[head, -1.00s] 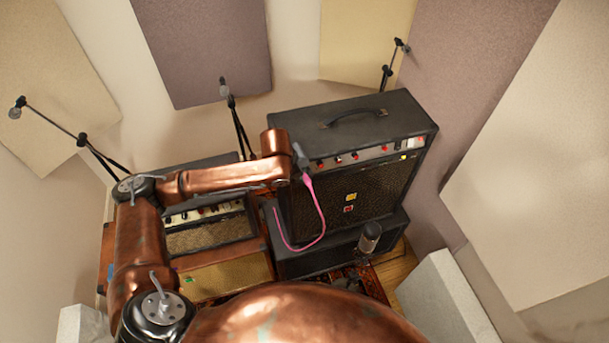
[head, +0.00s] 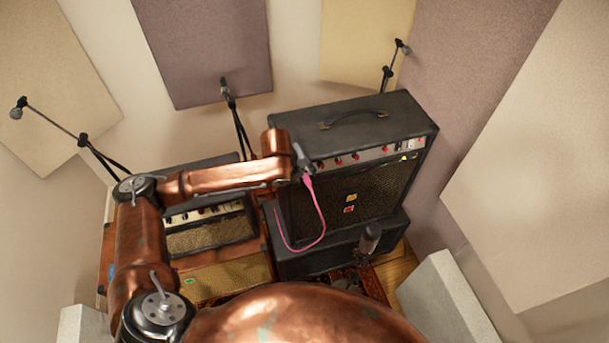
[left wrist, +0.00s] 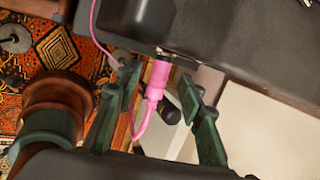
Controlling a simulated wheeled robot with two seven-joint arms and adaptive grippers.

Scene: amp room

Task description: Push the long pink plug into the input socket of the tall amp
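The tall amp (head: 350,180) is a black cabinet with a control panel of red knobs along its upper front. The long pink plug (left wrist: 159,75) points at the amp, its metal tip at the amp's dark front edge (left wrist: 205,35). I cannot tell how deep the tip is in the input socket, which is hidden. My left gripper (head: 301,162) is at the left end of the panel. In the left wrist view its dark green fingers (left wrist: 160,84) stand either side of the plug with visible gaps. A pink cable (head: 318,212) hangs from the plug. My right gripper is out of view.
A smaller amp (head: 208,228) stands to the left on a tan cabinet (head: 228,277). The tall amp rests on a black lower cabinet (head: 335,250). A microphone (head: 369,239) stands before it. Microphone stands (head: 238,120) rise behind. A pale block (head: 440,295) is at front right.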

